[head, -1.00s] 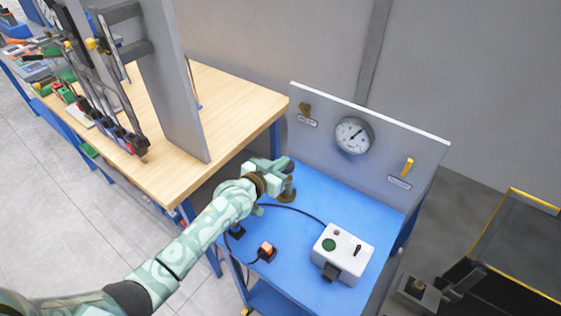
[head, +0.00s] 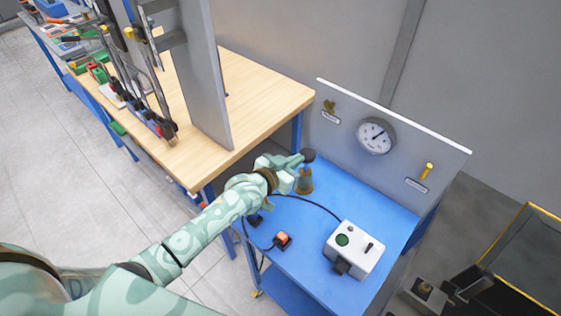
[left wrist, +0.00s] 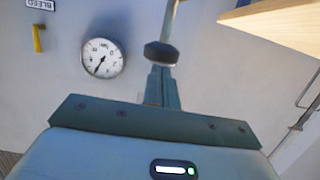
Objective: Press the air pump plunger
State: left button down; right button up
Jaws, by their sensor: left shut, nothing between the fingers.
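The air pump (head: 304,182) is a small brass-coloured body standing on the blue bench (head: 352,192), near its back left corner. Its dark round plunger knob (head: 308,155) stands above the body. My left gripper (head: 294,160) is shut and empty, right beside the knob on its left. In the left wrist view the knob (left wrist: 161,53) shows just past the shut fingertips (left wrist: 161,70) and overlaps them. I cannot tell whether they touch. The round pressure gauge (head: 376,136) is on the grey upright panel; it also shows in the left wrist view (left wrist: 103,58). My right gripper is out of view.
A white control box (head: 354,249) with a green button sits at the bench front. An orange switch (head: 283,239) and a black cable lie left of it. A yellow lever (head: 427,171) is on the panel. A wooden table (head: 255,90) with a tall grey board stands close at left.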

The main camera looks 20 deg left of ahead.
pick_arm(q)
jog(key=v, duration=0.6)
jog(key=shift+s+a+p, duration=0.15)
jog(key=shift+s+p, duration=0.1)
jog(key=shift+p, duration=0.1)
jog(key=shift+r, duration=0.1)
dwell(0.4)
